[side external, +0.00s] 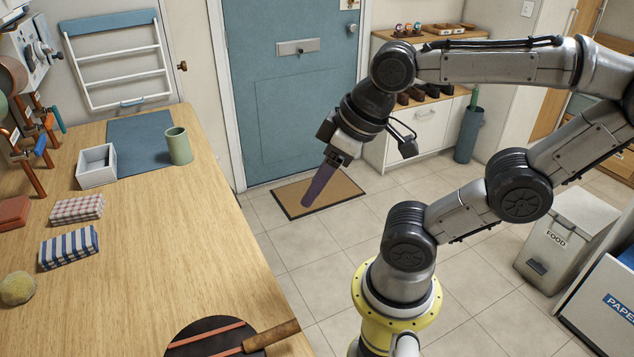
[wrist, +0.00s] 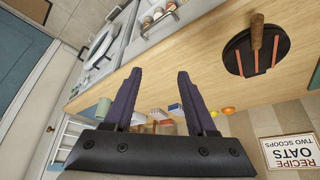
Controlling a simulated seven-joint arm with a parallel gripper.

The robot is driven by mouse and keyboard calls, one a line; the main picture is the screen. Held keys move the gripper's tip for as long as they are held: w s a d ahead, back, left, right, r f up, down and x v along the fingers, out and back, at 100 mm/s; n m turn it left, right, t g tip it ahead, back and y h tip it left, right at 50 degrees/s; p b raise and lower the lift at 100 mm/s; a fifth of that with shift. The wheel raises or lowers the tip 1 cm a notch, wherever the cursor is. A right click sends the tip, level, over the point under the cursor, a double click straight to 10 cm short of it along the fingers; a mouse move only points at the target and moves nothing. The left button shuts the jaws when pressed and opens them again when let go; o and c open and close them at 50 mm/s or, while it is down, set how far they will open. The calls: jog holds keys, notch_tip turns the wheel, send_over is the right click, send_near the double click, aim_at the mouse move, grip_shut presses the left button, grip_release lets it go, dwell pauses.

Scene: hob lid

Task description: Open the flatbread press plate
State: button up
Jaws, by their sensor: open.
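The flatbread press is a dark round plate (side external: 205,334) with reddish strips across it and a wooden handle (side external: 271,336). It lies at the front edge of the wooden counter, cut off by the bottom of the side view. In the wrist view the round plate (wrist: 238,54) and its handle (wrist: 257,32) show at the upper right; the plate looks lowered flat. My gripper (side external: 309,201) hangs in the air beyond the counter's right edge, well away from the press. In the wrist view its two dark purple fingers (wrist: 157,75) are apart with nothing between them.
The wooden counter (side external: 150,245) has a broad clear middle. A white box (side external: 97,167), a green cup (side external: 179,146), a checked cloth (side external: 77,208), a striped cloth (side external: 69,247) and a yellow ball (side external: 17,288) stand toward its back and left. A door mat (side external: 340,195) lies on the floor.

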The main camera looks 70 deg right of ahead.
jog(key=shift+w+d+f, duration=0.15)
jog(key=shift+f, duration=0.2)
jog(key=shift+n, duration=0.3)
jog(key=n+g+y, duration=0.1)
jog(key=n+g, duration=0.6)
send_over(279, 327)
jog(key=w+d, duration=0.2)
jog(key=shift+y, duration=0.3)
jog(key=x, duration=1.3)
jog(key=shift+c, duration=0.2)
